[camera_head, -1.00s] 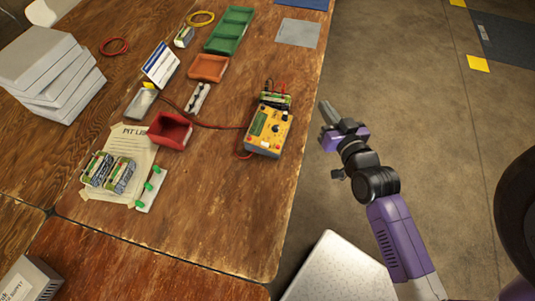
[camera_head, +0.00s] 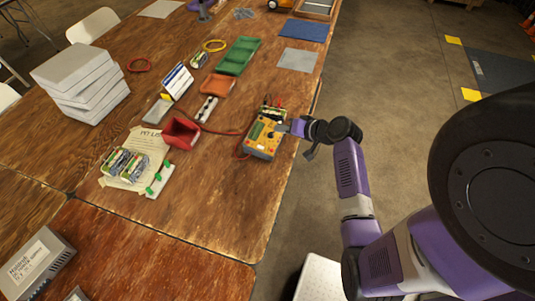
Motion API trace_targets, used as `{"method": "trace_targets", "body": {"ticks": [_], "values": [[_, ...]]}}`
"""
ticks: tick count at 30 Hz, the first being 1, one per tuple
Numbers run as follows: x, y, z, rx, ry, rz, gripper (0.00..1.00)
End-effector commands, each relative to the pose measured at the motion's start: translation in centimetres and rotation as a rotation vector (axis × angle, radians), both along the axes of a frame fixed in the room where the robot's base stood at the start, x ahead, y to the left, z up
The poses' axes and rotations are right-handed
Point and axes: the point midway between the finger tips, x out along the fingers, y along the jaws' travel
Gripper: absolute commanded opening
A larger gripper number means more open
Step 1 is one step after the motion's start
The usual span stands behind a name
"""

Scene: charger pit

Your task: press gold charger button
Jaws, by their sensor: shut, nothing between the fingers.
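The gold charger (camera_head: 258,146) lies near the right edge of the wooden table, with a dark screen and small controls on its top face. A battery pack with red leads (camera_head: 272,112) sits at its far end. My gripper (camera_head: 279,128) is shut and empty. It reaches in from the right, with its tips over the charger's right upper part. The tips hide part of the charger's face, including the knob area. I cannot tell whether they touch it, and a separate button is too small to make out.
A red bin (camera_head: 181,132), an orange tray (camera_head: 217,85) and a green tray (camera_head: 239,56) stand left of and beyond the charger. A red cable runs across to the charger's left side. Battery packs (camera_head: 126,164) lie on a paper sheet. The table's front right is clear.

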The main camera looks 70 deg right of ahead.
Motion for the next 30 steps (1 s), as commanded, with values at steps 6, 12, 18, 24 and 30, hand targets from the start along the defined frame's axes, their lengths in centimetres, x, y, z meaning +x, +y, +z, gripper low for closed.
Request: {"method": "trace_targets", "body": {"ticks": [6, 12, 18, 24, 30], "values": [[0.0, 0.7, -0.2, 0.01, 0.01, 0.026, 0.0], [0.0, 0.6, -0.2, 0.008, 0.01, 0.025, 0.0], [0.1, 0.6, -0.8, 0.009, 0.01, 0.024, 0.0], [0.4, 0.6, -2.7, 0.009, 0.01, 0.023, 0.0], [0.9, 0.6, -5.3, 0.008, 0.011, 0.024, 0.0]]}}
